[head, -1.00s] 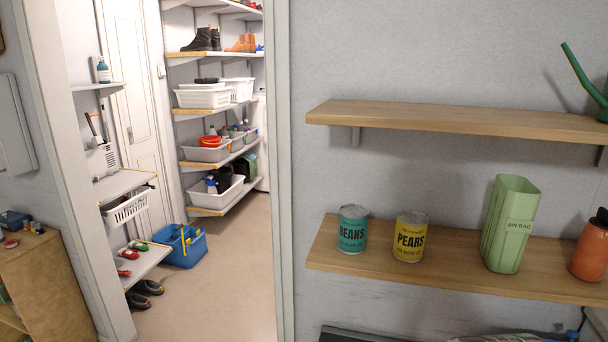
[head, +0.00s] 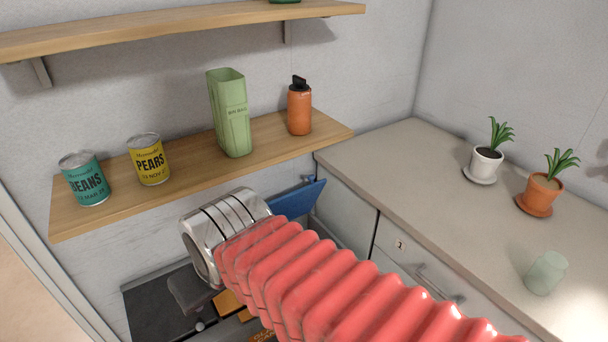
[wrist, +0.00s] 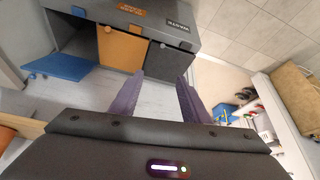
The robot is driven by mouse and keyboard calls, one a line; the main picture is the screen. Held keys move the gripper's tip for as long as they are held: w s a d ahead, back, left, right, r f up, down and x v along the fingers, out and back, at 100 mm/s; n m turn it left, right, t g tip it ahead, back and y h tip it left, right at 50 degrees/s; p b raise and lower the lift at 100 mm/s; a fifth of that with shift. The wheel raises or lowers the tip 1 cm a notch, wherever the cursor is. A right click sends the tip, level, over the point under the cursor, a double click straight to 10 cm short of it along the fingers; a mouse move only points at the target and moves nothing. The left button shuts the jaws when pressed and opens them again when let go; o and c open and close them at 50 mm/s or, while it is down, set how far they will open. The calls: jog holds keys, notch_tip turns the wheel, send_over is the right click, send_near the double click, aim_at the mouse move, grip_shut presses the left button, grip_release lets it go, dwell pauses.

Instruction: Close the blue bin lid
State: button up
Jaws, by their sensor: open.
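The blue bin lid (wrist: 55,66) stands open at the left of the wrist view, jutting out from the left compartment of a grey bin unit (wrist: 211,43). In the head view the blue lid (head: 299,199) shows as a tilted panel behind my arm, partly hidden by it. My gripper (wrist: 161,82) is open and empty. Its two purple fingers point toward the bin unit, to the right of the blue lid and apart from it. My fingers are hidden in the head view.
An orange front (wrist: 122,48) and a dark grey front (wrist: 165,62) are shut beside the open compartment. A wooden shelf (head: 95,220) with cans, a green bin bag box (head: 230,120) and an orange bottle (head: 299,108) is above. A pale counter (head: 405,170) is at right.

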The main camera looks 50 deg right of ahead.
jog(key=w+d+f+m+g+y, duration=0.1)
jog(key=w+d+f+m+g, duration=0.15)
jog(key=d+f+m, duration=0.6)
jog(key=m+t+h, duration=0.4)
jog(key=m+t, duration=0.7)
jog(key=m, duration=1.9)
send_near(313, 177)
jog(key=r+v, duration=0.1)
jog(key=v, duration=0.3)
jog(key=shift+a+n+g, duration=0.15)
jog(key=shift+n+g, duration=0.1)
jog(key=x, duration=1.3)
jog(key=shift+w+f, duration=0.25)
jog(key=shift+c, duration=0.2)
